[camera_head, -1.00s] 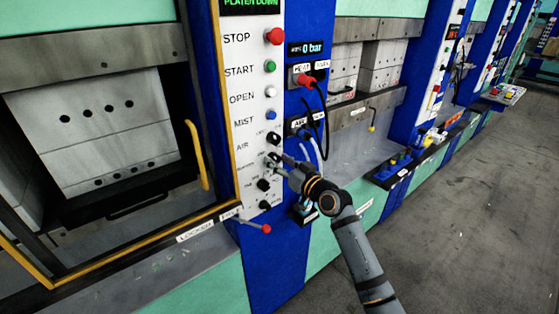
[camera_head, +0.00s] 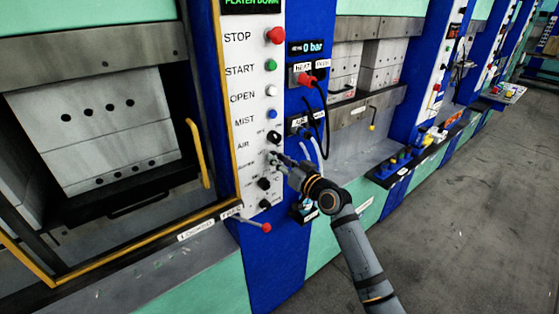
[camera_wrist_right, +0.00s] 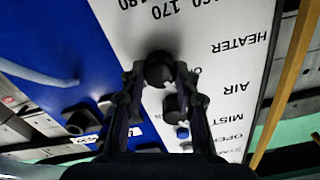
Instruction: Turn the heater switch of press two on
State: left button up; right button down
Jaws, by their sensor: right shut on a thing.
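The white control panel (camera_head: 250,100) on the blue press column carries a row of buttons and black knobs. The heater switch is a round black knob (camera_wrist_right: 159,68) beside the HEATER label (camera_wrist_right: 238,45) in the right wrist view. My right gripper (camera_wrist_right: 158,80) has its two fingers on either side of this knob and is shut on it. In the head view my right gripper (camera_head: 280,160) reaches the panel from the right, just below the AIR knob (camera_head: 273,138), and mostly hides the heater switch. The knob's pointer direction cannot be made out. My left gripper is not in view.
The red STOP (camera_head: 275,35) and green START (camera_head: 270,65) buttons sit higher on the panel. A black dial (camera_head: 264,183) is close below my gripper. A red-tipped lever (camera_head: 266,227) juts out lower down. Cables (camera_head: 318,110) hang at the right; floor is clear there.

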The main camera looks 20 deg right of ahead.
jog(key=m+p, duration=0.4)
jog(key=m, duration=0.7)
jog(key=shift+p, duration=0.35)
jog(key=shift+f+m, duration=0.1)
jog(key=shift+m, duration=0.2)
jog(key=c, duration=1)
grip_release()
jog(key=shift+d, duration=0.1)
jog(key=v, duration=1.2)
